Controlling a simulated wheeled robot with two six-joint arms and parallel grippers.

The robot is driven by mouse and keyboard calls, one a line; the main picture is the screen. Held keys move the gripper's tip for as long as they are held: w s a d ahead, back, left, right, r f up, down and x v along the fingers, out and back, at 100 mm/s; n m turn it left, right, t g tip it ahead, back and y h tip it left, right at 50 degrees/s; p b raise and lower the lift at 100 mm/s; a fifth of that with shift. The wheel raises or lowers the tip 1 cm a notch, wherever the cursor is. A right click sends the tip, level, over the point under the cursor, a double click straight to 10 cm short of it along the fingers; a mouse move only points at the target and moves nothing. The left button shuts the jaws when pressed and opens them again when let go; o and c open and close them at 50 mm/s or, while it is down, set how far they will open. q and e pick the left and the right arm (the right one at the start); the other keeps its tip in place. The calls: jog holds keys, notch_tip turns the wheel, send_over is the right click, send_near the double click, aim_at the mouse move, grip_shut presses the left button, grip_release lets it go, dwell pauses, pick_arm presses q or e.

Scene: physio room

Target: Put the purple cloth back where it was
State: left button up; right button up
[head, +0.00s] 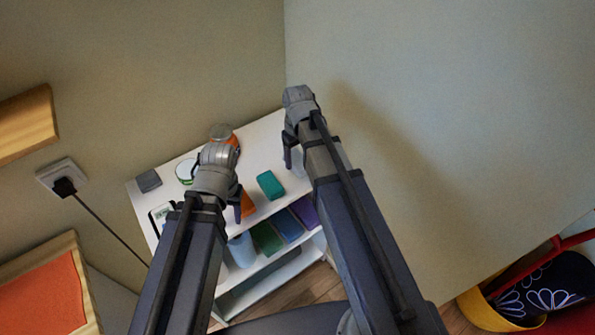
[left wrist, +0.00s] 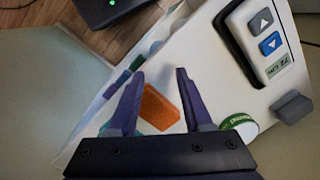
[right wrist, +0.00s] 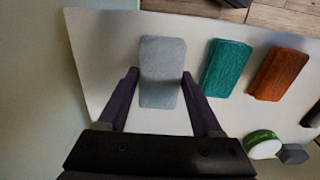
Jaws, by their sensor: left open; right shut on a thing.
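The purple cloth (head: 305,212) lies on the lower shelf of the white unit, at the right end of a row beside a blue cloth (head: 287,225) and a green cloth (head: 267,238). My right gripper (head: 291,155) is above the right end of the top. In the right wrist view a grey cloth (right wrist: 162,72) is between its fingers, and it is shut on that. My left gripper (head: 236,200) is open and empty above the top. An orange cloth (left wrist: 159,107) shows between and beyond its fingers in the left wrist view.
A teal cloth (head: 270,185) lies on the white top (head: 262,140) between my grippers. A blue roll (head: 241,250) stands on the lower shelf. Walls close in behind.

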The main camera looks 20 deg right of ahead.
aim_at(298, 159)
pick_arm(q)
jog(key=shift+f+b, duration=1.8)
jog(key=shift+f, duration=0.05)
pick_arm(e)
jog(key=shift+f, duration=1.85)
pick_arm(q)
jog(key=shift+f, duration=0.2)
pick_arm(e)
jog(key=shift+f, duration=0.25)
pick_arm(q)
jog(key=shift+r, duration=0.1)
pick_arm(e)
jog(key=o, duration=1.2)
jog(key=shift+r, duration=0.1)
jog(key=shift+r, duration=0.1)
